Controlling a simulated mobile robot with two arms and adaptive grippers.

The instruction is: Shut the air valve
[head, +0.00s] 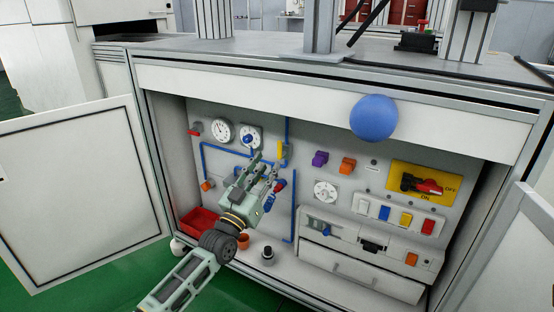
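A yellow handle (281,150), which looks like the air valve's, stands roughly upright at a vertical blue air line (287,128) on the cabinet's back panel. My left gripper (266,165) is inside the open cabinet, just below and left of this handle in the picture. Its fingers are spread apart with nothing seen between them. Whether a finger touches the handle cannot be told. The gripper hides part of the panel and blue piping. A red and blue fitting (281,185) shows just right of the gripper. My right gripper is not in view.
Two gauges (221,130) sit upper left on the panel. A red tray (202,222) lies at lower left. A yellow switch plate (424,184) and a drawer unit (362,270) are on the right. A blue ball (374,118) shows before the top rail. Open doors flank the cabinet.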

